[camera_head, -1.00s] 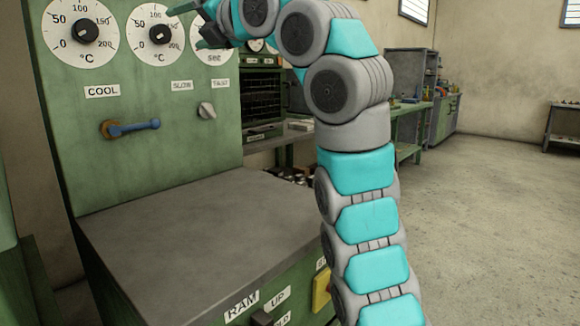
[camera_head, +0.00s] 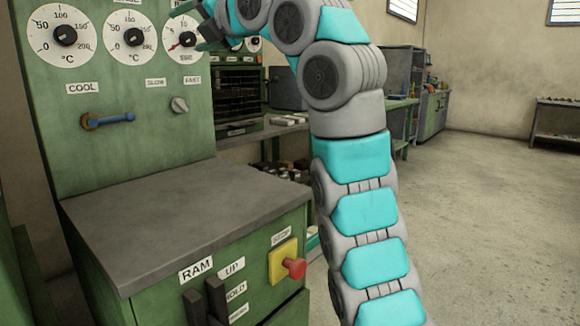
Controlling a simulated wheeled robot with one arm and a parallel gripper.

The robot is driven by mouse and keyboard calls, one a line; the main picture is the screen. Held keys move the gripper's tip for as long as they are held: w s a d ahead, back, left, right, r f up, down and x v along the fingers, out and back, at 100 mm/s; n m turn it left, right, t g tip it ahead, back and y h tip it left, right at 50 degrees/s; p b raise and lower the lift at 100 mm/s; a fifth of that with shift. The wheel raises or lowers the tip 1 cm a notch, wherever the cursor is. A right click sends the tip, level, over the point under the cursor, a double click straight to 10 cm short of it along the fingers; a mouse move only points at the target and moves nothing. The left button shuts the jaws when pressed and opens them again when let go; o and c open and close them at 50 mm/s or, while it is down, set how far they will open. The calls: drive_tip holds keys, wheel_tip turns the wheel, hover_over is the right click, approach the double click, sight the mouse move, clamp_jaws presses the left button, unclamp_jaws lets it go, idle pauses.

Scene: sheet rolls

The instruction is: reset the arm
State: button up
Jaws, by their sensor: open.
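My teal and grey arm rises through the middle of the head view and bends left at the top. My gripper (camera_head: 187,27) is at the upper left, in front of the third dial (camera_head: 184,36) on the green control panel. Its dark fingers are spread apart, with nothing seen between them. The top of the arm's bend is cut off by the picture edge. Whether the fingers touch the panel cannot be told.
The panel has a blue-handled lever (camera_head: 108,120) and a small knob (camera_head: 179,104). Open floor (camera_head: 490,210) lies to the right.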

drive_tip(key=w+d+f+m+h, duration=0.65)
drive_tip(key=d+f+m, duration=0.25)
drive_tip(key=m, duration=0.3)
drive_tip(key=s+d+f+m+g+h, duration=0.2)
drive_tip(key=s+d+f+m, duration=0.1)
drive_tip(key=d+f+m, duration=0.4)
drive_tip(key=s+d+f+m+g+h, duration=0.25)
drive_tip(key=d+f, duration=0.25)
drive_tip(key=f, duration=0.4)
drive_tip(key=s+d+f+m+g, duration=0.3)
drive_tip(key=s+f, duration=0.7)
drive_tip(key=s, duration=0.4)
drive_tip(key=s+d+f+m+g+h, duration=0.1)
drive_tip(key=s+d+f+m+g, duration=0.2)
drive_tip(key=s+f, duration=0.8)
drive_tip(key=s+d+f+m+g, duration=0.3)
drive_tip(key=s+d+f+m, duration=0.3)
drive_tip(key=s+f, duration=0.5)
drive_tip(key=s+m, duration=0.2)
drive_tip(key=s, duration=0.3)
drive_tip(key=shift+s+f+h, duration=0.2)
drive_tip(key=shift+s+h, duration=0.2)
